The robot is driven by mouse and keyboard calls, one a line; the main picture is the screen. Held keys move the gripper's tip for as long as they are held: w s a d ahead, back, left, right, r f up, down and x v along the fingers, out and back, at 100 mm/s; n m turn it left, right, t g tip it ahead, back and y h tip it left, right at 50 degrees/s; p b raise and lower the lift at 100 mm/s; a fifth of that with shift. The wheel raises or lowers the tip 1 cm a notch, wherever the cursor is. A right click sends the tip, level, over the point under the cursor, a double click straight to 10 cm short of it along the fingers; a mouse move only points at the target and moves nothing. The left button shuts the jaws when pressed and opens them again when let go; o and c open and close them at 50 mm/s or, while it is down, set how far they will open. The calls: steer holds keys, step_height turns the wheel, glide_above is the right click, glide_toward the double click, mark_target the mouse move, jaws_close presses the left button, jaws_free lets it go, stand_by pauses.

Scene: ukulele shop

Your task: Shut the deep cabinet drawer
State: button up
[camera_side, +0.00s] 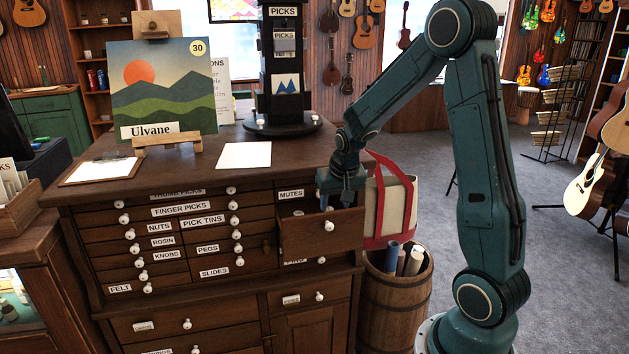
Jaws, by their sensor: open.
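The deep drawer (297,240), dark wood with a white knob (329,226), stands pulled out at the upper right of the wooden cabinet (205,171). A MUTES label (291,194) shows above its opening. My gripper (338,204) points down at the drawer's right part, by the top edge of its front and above and a little right of the knob. Its fingers are apart with nothing seen between them. I cannot tell whether they touch the drawer. Most of the drawer's inside is hidden.
A picture on an easel (163,90), a clipboard (103,169), a white sheet (245,156) and a black picks stand (284,70) are on the cabinet top. A red-trimmed bag (398,205) and a barrel with rolls (393,306) stand close at the right.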

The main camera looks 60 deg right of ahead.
mark_target(330, 223)
steer(key=shift+x, duration=4.85)
steer(key=shift+w+d, duration=0.1)
jaws_close()
